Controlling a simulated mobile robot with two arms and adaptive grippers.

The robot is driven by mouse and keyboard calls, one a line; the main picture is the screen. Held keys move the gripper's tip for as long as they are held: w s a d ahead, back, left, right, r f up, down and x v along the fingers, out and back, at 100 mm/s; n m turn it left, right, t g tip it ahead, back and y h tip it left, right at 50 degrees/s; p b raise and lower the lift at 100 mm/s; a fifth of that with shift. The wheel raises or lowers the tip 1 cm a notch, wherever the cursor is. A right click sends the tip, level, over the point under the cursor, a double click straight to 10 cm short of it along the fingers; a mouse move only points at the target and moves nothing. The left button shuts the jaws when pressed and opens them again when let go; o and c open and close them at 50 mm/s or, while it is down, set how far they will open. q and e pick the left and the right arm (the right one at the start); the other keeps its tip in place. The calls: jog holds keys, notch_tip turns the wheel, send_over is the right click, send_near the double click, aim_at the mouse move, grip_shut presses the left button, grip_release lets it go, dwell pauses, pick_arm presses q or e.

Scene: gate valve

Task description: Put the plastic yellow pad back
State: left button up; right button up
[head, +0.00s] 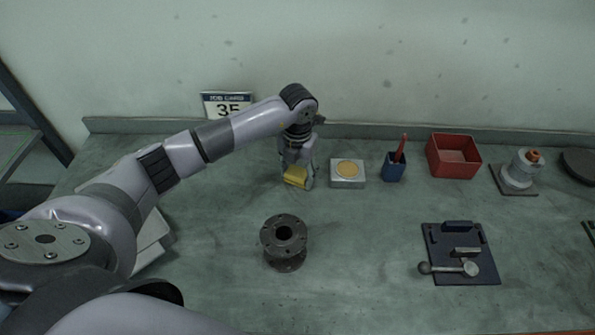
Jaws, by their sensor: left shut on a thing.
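The yellow pad (296,176) is held in my left gripper (298,180), low over the back middle of the bench. The gripper is shut on it, and its fingers hide part of the pad. I cannot tell whether the pad touches the bench. Just right of the gripper stands a small silver box (347,182) with a round tan-yellow disc (348,169) on its top. The pad and the box appear apart, with a narrow gap between them. My right gripper is not in view.
A dark flanged spool (284,240) stands in front. Right of the silver box are a blue cup (393,170) with a red item, a red bin (453,158) and a grey valve part (519,172). The front middle of the bench (360,260) is clear.

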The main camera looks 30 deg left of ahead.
aim_at(298, 172)
pick_arm(q)
jog(key=shift+f, duration=0.1)
jog(key=o, duration=1.1)
jog(key=shift+r, duration=0.3)
notch_tip(298, 172, up, 12)
jog(key=shift+f+b, duration=0.15)
jog(key=shift+b, duration=1)
